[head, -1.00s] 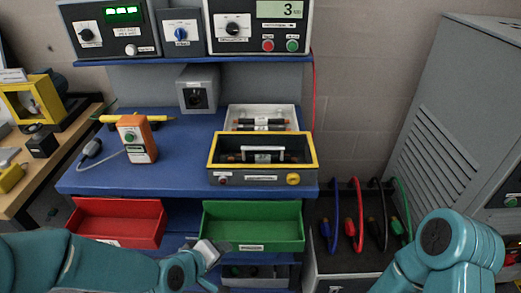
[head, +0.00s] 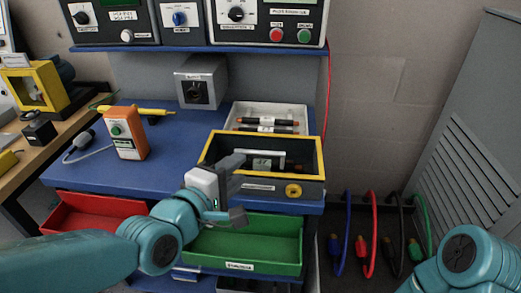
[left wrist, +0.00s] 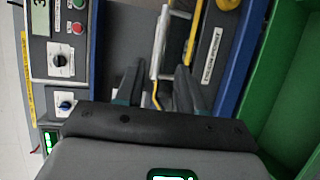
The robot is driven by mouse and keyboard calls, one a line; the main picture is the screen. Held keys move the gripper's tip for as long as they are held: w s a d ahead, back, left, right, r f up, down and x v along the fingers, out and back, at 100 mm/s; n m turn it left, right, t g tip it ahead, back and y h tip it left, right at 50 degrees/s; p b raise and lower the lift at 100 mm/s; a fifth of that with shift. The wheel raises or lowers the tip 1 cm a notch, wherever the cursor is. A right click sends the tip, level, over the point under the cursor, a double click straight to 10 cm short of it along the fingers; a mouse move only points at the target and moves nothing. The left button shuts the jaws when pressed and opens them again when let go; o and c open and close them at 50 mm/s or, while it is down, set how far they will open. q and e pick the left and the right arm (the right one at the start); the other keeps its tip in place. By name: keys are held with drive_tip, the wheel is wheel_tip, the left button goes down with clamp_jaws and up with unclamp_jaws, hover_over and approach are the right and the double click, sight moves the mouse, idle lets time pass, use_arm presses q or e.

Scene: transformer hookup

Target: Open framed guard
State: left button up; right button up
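The framed guard is a dark box with a yellow frame (head: 320,152) on the blue bench, with a white bar handle (head: 268,154) across its top. Dark rod-like parts show inside it. My left gripper (head: 238,188) is open in front of the guard's left front and covers part of it. In the left wrist view the gripper (left wrist: 158,88) has its two fingers apart, and the white handle (left wrist: 160,42) lies ahead, lined up with the gap between them. I cannot tell whether they touch. My right gripper is out of view.
A white tray (head: 238,111) with rods stands behind the guard. An orange tester (head: 124,142) stands at left on the bench. Red (head: 70,212) and green (head: 245,258) bins hang below the front edge. Colored cables (head: 370,235) hang at right.

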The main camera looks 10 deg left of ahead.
sight(257, 153)
use_arm(q)
drive_tip(key=x, duration=0.9)
drive_tip(key=shift+w+d+p, duration=0.1)
drive_tip(key=shift+d+p, duration=0.05)
drive_tip(key=shift+p, duration=0.2)
clamp_jaws()
